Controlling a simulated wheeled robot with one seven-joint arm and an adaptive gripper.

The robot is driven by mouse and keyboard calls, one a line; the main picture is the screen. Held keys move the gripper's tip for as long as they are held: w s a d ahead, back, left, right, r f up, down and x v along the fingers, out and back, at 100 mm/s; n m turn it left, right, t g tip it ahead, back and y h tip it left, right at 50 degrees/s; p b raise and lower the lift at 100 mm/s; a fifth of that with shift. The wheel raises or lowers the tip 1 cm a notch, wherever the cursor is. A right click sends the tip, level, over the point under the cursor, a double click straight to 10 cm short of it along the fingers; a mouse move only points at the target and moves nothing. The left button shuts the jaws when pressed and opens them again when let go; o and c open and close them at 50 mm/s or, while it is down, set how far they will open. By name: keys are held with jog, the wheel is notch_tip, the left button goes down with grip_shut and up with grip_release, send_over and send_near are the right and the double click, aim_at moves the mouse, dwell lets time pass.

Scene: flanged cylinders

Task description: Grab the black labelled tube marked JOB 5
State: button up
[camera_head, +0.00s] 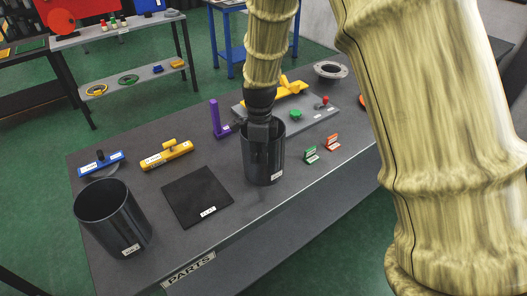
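Two black open tubes with small white labels stand on the dark table. One tube (266,166) is near the middle, upright, with its label low on the right side. The other tube (112,222) is at the front left, with its label near the base. Both labels are too small to read surely. My gripper (258,148) points down at the middle tube, at its rim and left wall. A dark finger shows against the tube, but black on black hides whether the fingers straddle the wall, touch it or are closed.
A black labelled mat (198,196) lies between the tubes. Blue (101,163) and yellow (167,155) labelled blocks, a purple bracket (219,118) and a grey board (300,116) stand behind. Small green (311,154) and red (332,143) stands are right. A grey flanged ring (330,70) is far right.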

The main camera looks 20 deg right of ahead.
grip_shut()
jog(key=shift+w+r, duration=0.1)
jog(key=shift+r, duration=0.05)
